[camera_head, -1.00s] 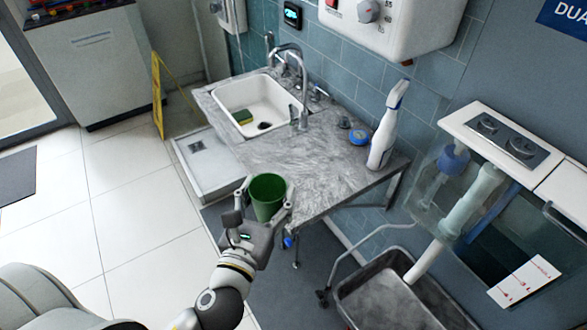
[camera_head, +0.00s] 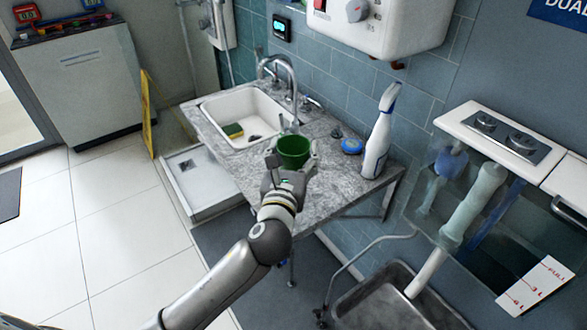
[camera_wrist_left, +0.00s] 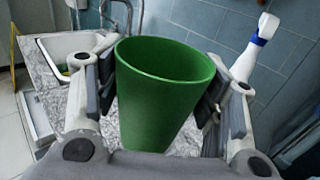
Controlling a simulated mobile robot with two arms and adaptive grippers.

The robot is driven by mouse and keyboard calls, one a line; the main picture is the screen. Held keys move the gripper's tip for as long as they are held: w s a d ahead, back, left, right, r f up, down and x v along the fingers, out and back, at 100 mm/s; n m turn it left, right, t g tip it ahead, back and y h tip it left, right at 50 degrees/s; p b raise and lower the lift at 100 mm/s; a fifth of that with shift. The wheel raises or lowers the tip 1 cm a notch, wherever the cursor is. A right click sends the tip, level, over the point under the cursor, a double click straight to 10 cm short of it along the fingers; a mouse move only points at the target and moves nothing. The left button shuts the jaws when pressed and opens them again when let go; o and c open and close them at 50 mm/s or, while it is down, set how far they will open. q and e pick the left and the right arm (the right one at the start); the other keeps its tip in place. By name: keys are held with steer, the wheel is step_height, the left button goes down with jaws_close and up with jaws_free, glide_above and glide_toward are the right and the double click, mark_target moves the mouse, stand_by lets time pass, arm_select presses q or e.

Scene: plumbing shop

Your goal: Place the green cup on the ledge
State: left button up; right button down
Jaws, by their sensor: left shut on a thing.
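The green cup (camera_head: 293,151) is upright between the fingers of my left gripper (camera_head: 288,158), over the grey marbled counter beside the sink. In the left wrist view the cup (camera_wrist_left: 163,95) fills the middle, with a finger pressed on each side, so the left gripper (camera_wrist_left: 160,100) is shut on it. The cup's lower end is hidden by the gripper in the head view, so I cannot tell whether it touches the counter. The grey marbled ledge (camera_head: 235,172) extends around the sink. My right gripper is not in view.
A white sink (camera_head: 215,108) with a sponge (camera_head: 233,130) and a curved faucet (camera_head: 290,75) lies behind the cup. A white spray bottle (camera_head: 378,140) and a blue round item (camera_head: 351,146) stand to the right. A grey tub (camera_head: 390,300) is on the floor at front right.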

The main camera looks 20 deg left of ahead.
mark_target(291, 154)
arm_select(q)
steer(key=w+f, duration=0.1)
steer(key=w, duration=0.1)
steer(key=w+a, duration=0.1)
steer(key=w, duration=0.1)
steer(key=w+f, duration=0.1)
steer(key=shift+w+a+f, duration=0.35)
steer(key=shift+w+a, duration=0.05)
steer(key=w+f+b, duration=0.1)
steer(key=f, duration=0.2)
steer(key=w+a+f+b, duration=0.1)
steer(key=w+f, duration=0.1)
steer(key=f, duration=0.1)
steer(key=w+f+b, duration=0.1)
steer(key=w+f, duration=0.1)
steer(key=shift+a+f, duration=0.3)
steer(key=shift+f, duration=0.25)
steer(key=shift+f, duration=0.1)
steer(key=o, duration=1.2)
steer(key=shift+c, duration=0.2)
steer(key=s, duration=0.4)
steer(key=s+d, duration=0.1)
steer(key=s, duration=0.7)
steer(key=shift+d, duration=0.3)
